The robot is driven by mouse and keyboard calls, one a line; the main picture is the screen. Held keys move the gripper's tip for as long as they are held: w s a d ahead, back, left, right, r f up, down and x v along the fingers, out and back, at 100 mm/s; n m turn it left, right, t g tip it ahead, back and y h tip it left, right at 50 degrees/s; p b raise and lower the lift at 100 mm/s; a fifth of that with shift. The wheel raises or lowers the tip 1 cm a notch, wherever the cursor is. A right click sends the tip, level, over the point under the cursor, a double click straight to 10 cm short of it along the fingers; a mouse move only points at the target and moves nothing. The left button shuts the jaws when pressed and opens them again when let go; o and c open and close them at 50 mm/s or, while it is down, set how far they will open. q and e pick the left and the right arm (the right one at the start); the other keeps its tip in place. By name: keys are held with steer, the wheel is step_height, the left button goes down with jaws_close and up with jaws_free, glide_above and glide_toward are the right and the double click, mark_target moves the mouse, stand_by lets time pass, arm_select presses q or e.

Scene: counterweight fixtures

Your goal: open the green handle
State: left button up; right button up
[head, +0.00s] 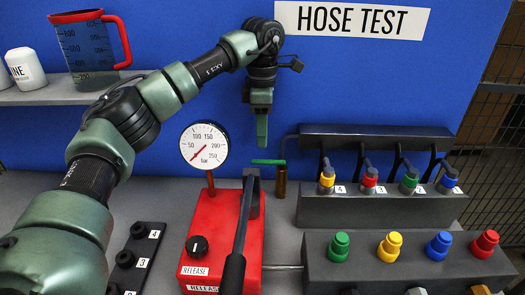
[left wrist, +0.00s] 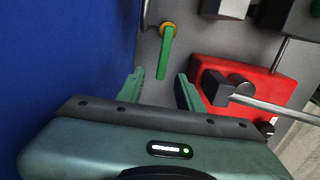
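The green handle (head: 268,162) is a short flat lever on top of a brass valve (head: 281,182), behind the red pump. In the head view it lies level and points left from the valve. In the left wrist view the green handle (left wrist: 165,55) runs from the round brass valve top (left wrist: 169,28) toward my gripper. My left gripper (head: 262,143) points down just above the handle's free end. In the left wrist view its two fingers (left wrist: 159,85) are apart with nothing between them, and the handle's end lies just beyond the gap. My right gripper is not in view.
The red pump (head: 205,235) with gauge (head: 204,146) and black lever (head: 240,235) stands in front of the valve. A grey rack (head: 375,205) with hoses is to the right. A blue wall (head: 390,85) is behind, and a shelf (head: 60,93) holds a jug (head: 88,52).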

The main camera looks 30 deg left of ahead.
mark_target(262, 161)
arm_select(q)
steer(key=f, duration=0.6)
steer(key=shift+s+f+p, duration=0.25)
steer(key=shift+f+p, duration=0.1)
steer(key=shift+p, duration=0.05)
steer(key=shift+d, duration=0.1)
jaws_close()
stand_by(0.9)
